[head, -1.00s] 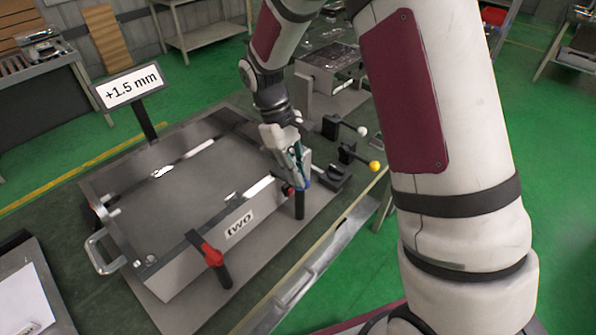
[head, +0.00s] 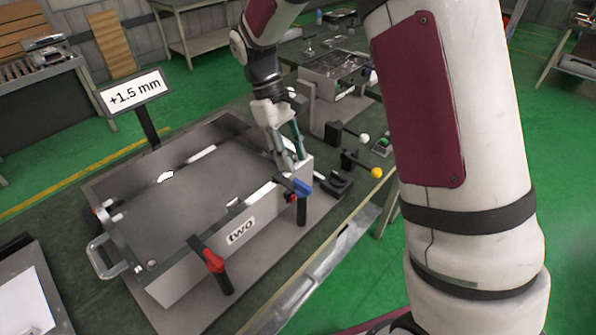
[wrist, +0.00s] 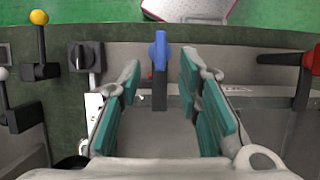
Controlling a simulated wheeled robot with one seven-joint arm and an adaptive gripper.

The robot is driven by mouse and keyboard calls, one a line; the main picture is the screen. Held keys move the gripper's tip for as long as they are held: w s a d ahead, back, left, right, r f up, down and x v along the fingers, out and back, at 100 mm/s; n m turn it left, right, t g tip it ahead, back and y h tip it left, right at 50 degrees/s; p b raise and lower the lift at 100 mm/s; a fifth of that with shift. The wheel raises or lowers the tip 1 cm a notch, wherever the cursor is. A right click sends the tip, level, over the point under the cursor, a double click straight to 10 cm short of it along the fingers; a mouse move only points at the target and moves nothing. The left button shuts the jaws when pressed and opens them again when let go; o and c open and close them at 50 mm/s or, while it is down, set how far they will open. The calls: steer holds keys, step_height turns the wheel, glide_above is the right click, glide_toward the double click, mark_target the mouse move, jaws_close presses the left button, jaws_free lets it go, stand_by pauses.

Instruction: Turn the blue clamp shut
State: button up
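The blue clamp (head: 301,187) stands at the right end of the front wall of the metal box (head: 270,200), on a dark post. In the wrist view the blue clamp (wrist: 160,52) points away from me, ahead of and between the fingers. My gripper (head: 292,158) is above the box's right corner, just behind the clamp. In the wrist view my gripper (wrist: 160,92) is open, its teal finger pads wide apart with nothing between them. The pads appear apart from the clamp handle.
A red clamp (head: 213,260) stands farther left along the same wall. Right of the box are a yellow-knobbed lever (head: 376,173), a white-knobbed lever (head: 363,138) and a black rotary switch (wrist: 86,56). A sign (head: 134,93) reads "+1.5 mm".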

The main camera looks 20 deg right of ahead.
steer(key=v, duration=0.5)
steer(key=shift+w+a+r, duration=0.1)
steer(key=shift+a+r, duration=0.05)
steer(key=shift+r, duration=0.15)
